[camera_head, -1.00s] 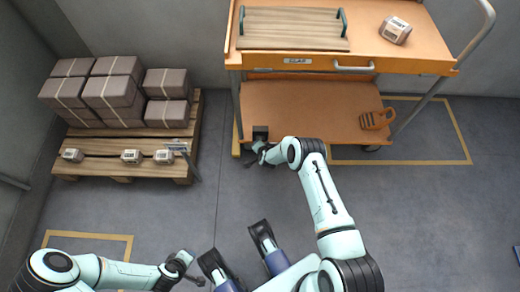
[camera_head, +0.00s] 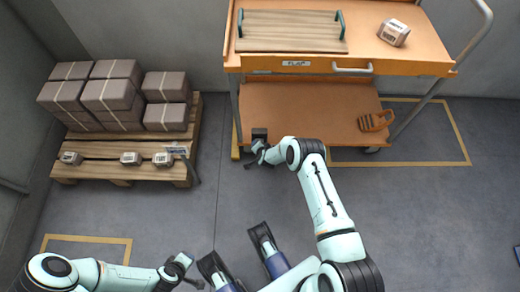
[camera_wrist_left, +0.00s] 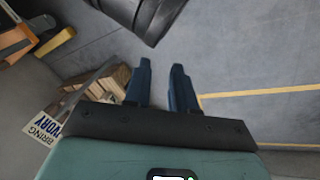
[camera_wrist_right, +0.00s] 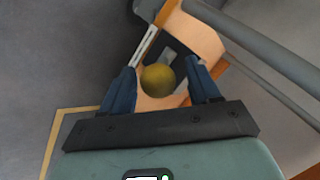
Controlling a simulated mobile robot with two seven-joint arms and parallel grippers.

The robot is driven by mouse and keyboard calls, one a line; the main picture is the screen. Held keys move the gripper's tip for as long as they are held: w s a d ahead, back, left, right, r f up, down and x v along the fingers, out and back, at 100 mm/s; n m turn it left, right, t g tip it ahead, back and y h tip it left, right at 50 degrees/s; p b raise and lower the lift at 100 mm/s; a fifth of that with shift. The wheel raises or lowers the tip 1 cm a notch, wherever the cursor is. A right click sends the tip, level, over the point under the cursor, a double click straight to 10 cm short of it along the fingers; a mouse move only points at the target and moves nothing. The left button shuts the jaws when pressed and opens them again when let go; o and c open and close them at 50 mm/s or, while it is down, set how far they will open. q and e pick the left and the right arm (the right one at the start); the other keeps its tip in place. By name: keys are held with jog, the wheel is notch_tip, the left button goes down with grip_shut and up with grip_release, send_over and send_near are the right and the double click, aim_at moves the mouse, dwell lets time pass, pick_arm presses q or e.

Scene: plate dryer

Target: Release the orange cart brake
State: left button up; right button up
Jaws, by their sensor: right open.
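The orange cart (camera_head: 300,112) stands at the top of the head view, with an upper deck and a lower shelf. My right gripper (camera_head: 258,160) is low at the cart's front left corner, by a small black block (camera_head: 260,134). In the right wrist view, my right gripper (camera_wrist_right: 162,88) is open. A round yellow knob (camera_wrist_right: 157,80) shows between its fingers; I cannot tell whether they touch it. Orange cart parts (camera_wrist_right: 192,40) lie behind the knob. My left gripper (camera_head: 188,272) is low at the bottom left. In the left wrist view (camera_wrist_left: 161,68) its fingers are apart and empty.
A wooden pallet (camera_head: 110,170) with brown boxes (camera_head: 110,95) stands at the left. A slatted board (camera_head: 290,32) and a small box (camera_head: 394,32) are on the cart's top. An orange caddy (camera_head: 375,121) is at the lower shelf's right. The floor between is clear.

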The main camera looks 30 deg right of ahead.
pick_arm(q)
jog(key=s+d+r+g+h+p, duration=0.1)
jog(key=s+d+r+p, duration=0.3)
jog(key=s, duration=0.4)
notch_tip(320, 180, up, 2)
jog(key=shift+s+r+m+g+p, duration=0.15)
jog(key=shift+m+g+p, duration=0.15)
jog(key=shift+g+p, duration=0.4)
pick_arm(e)
jog(key=v, duration=1.3)
jog(key=shift+s, duration=0.15)
jog(key=shift+r, duration=0.1)
